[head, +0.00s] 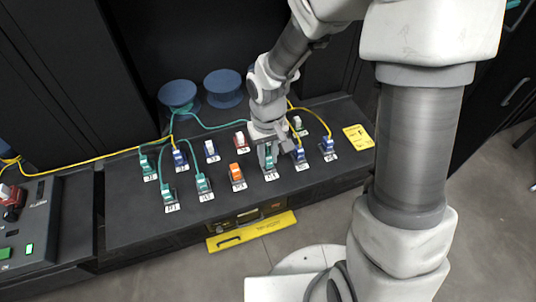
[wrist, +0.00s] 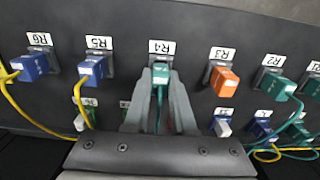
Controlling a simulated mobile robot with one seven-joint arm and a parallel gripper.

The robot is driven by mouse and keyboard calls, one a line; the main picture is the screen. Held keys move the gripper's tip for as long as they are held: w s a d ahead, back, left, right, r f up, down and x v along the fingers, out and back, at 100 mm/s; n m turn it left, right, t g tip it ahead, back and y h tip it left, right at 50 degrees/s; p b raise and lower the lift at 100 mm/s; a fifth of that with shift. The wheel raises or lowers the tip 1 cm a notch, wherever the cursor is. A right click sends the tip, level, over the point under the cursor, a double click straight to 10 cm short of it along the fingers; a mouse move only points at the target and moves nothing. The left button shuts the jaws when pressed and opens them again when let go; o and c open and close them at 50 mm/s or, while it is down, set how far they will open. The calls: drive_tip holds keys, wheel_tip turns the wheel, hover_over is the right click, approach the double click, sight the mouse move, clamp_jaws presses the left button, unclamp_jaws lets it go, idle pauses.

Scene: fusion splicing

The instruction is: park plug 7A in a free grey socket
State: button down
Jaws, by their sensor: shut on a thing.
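My gripper (head: 268,156) is over the front row of sockets, and its two fingers also show in the wrist view (wrist: 160,84). It is shut on a green plug (wrist: 160,70) with a green cable trailing back between the fingers. The plug is at the grey socket marked R4 (wrist: 161,60); whether it is fully seated I cannot tell. The number on the plug is too small to read, so I cannot confirm it is 7A. In the head view the fingers partly hide the plug.
An orange plug (wrist: 225,81) stands at R3 and a blue plug (wrist: 91,70) at R5, close on either side. R6 has a blue plug (wrist: 33,66) with a yellow cable. Another row of plugs and loose cables lies behind. Two blue spools (head: 223,87) stand at the back.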

drive_tip(key=shift+f+b, duration=0.3)
drive_tip(key=shift+f, duration=0.1)
drive_tip(key=c, duration=0.7)
unclamp_jaws()
drive_tip(key=shift+r, duration=0.15)
wheel_tip(320, 180, up, 17)
drive_tip(key=shift+r+p, duration=0.1)
drive_tip(key=shift+p, duration=1.1)
